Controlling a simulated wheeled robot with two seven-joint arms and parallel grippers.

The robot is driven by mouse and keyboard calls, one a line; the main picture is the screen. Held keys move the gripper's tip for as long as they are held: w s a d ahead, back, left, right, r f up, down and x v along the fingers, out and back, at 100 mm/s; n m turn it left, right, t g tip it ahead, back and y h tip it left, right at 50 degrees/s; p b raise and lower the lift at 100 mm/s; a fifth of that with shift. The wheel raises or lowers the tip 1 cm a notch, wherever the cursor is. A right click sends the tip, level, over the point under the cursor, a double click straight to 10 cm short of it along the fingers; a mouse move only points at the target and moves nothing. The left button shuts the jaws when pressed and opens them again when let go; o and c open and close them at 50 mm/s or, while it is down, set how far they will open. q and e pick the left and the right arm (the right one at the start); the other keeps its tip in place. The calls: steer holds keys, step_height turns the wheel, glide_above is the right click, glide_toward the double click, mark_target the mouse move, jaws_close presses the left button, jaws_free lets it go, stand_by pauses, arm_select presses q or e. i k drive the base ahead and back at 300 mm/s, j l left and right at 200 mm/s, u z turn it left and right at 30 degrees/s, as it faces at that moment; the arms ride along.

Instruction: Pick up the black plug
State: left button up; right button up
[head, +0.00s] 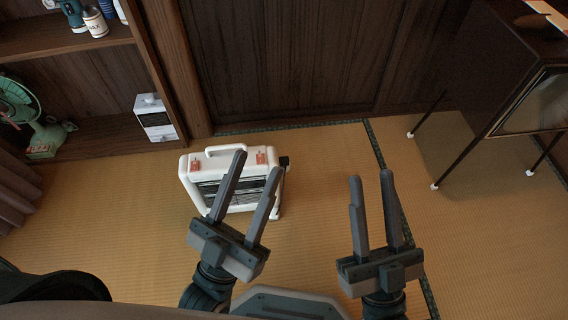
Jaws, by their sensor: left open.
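A small black piece (284,161) shows at the upper right corner of the white heater (191,176). It may be the black plug, but it is too small to tell. My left gripper (257,162) is open and empty. Its fingers overlap the heater in the head view and hide part of its front grille; the picture does not show touching. The black piece is just right of the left gripper's right fingertip in the picture. My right gripper (371,176) has its fingers apart with nothing between them, to the right of the heater over bare tatami.
A wooden shelf (100,135) at the left holds a green fan (42,128) and a small white box (155,117). A dark cabinet on thin legs (505,75) stands at the right. Tatami (320,190) is clear between heater and cabinet.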

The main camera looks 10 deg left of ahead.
mark_target(284, 161)
steer(key=u, duration=0.4)
steer(key=i+l+u, duration=0.15)
steer(key=l+u, duration=0.2)
steer(key=i+l+u, duration=0.1)
steer(key=l+u, duration=0.45)
steer(key=u, duration=0.2)
steer(key=l+u, duration=0.3)
steer(key=l, duration=1.9)
